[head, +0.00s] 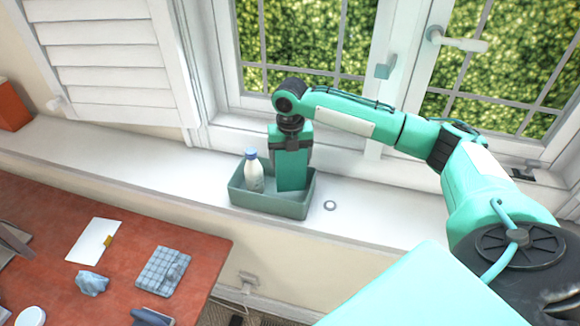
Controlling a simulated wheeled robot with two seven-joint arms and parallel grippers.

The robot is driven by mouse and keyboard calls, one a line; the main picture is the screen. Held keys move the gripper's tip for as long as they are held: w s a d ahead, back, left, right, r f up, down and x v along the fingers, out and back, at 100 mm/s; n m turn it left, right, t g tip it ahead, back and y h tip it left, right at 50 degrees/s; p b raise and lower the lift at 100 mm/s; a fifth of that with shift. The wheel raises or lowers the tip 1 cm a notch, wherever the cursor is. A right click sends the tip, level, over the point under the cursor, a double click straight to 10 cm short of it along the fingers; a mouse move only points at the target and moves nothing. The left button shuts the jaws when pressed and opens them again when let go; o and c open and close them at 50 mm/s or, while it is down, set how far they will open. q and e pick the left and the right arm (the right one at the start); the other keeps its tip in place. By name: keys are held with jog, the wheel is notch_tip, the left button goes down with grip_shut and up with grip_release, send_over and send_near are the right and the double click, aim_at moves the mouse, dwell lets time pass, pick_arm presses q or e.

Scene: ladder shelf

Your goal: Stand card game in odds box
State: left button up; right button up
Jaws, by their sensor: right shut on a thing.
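The odds box (268,206) is a grey-green open bin on the white window sill. A white bottle with a blue cap (254,178) stands in its left part. The card game (291,174), a tall teal-green box, is upright in the right part of the bin; its lower end is inside the rim, and I cannot tell whether it touches the floor. My right gripper (290,146) comes from above and is shut on the card game's upper part. My left gripper is out of view.
A window with a handle (455,40) stands close behind the sill. A small ring (330,206) lies right of the bin. The red table (130,222) at lower left holds a notepad (94,241), a folded checked cloth (162,272) and other things. The sill left of the bin is clear.

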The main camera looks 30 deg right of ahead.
aim_at(290, 171)
jog(key=shift+f, duration=0.65)
notch_tip(290, 171, down, 3)
jog(key=shift+f+p, duration=0.2)
jog(key=shift+p, duration=0.5)
jog(key=shift+f, duration=0.2)
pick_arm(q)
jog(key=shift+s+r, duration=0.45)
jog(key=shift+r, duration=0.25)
pick_arm(e)
jog(key=o, duration=1.1)
jog(key=shift+f, duration=0.1)
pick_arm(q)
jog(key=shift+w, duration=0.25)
